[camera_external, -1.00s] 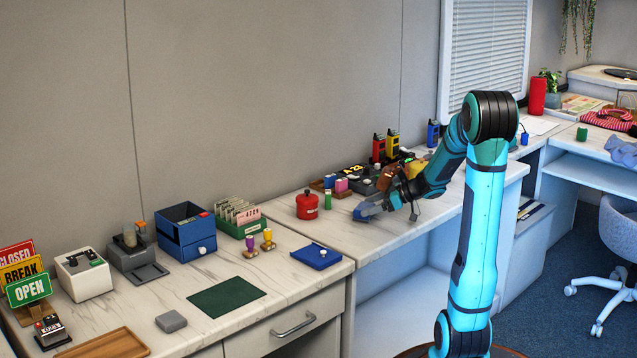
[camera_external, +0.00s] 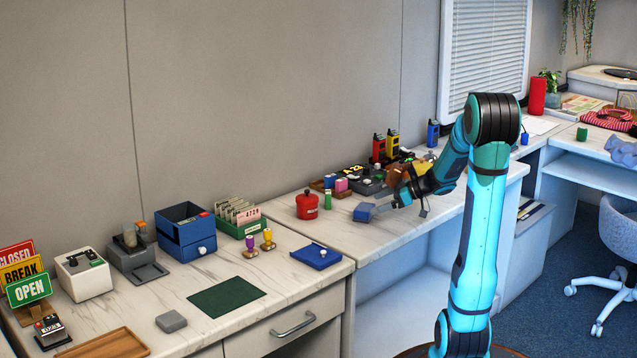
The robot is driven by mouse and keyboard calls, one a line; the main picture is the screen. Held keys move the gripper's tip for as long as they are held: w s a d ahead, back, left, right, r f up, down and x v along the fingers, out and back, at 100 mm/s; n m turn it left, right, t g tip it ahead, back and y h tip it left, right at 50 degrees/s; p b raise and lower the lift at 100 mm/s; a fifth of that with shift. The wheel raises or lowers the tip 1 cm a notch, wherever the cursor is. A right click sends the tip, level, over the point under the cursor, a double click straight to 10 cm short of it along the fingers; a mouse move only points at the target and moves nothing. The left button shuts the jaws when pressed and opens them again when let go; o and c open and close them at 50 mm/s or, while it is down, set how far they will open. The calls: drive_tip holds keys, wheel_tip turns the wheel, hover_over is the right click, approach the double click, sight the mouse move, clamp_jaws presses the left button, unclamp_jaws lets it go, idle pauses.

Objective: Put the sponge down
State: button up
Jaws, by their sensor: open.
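The sponge appears to be the small blue block (camera_external: 363,212) lying on the marble counter (camera_external: 345,236), near its front edge.
A red canister (camera_external: 307,205) and a green cylinder (camera_external: 328,199) stand left of the block. Several handheld radios (camera_external: 392,144) stand behind my gripper. A blue tray (camera_external: 316,257) and a grey block (camera_external: 171,321) lie on the nearer counter.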

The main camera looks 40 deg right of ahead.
drive_tip(key=shift+v, duration=4.35)
drive_tip(key=shift+a, duration=0.1)
drive_tip(key=a+r+m+g+h, duration=0.1)
drive_tip(key=a+r+m+h, duration=0.15)
drive_tip(key=a, duration=0.35)
drive_tip(key=a+r+m+g+h, duration=0.1)
drive_tip(key=a+r+h, duration=0.15)
drive_tip(key=a, duration=0.25)
drive_tip(key=s+a+r+m+t, duration=0.1)
drive_tip(key=s+a+r+t, duration=0.2)
drive_tip(key=r, duration=0.4)
drive_tip(key=s+a+r+m+t+h, duration=0.1)
drive_tip(key=s+a+r+t, duration=0.2)
drive_tip(key=a+r, duration=0.2)
drive_tip(key=s+a+r+m+t+h, duration=0.1)
drive_tip(key=s+a+r+t, duration=0.2)
drive_tip(key=r, duration=0.6)
drive_tip(key=shift+a, duration=0.6)
drive_tip(key=shift+m, duration=0.25)
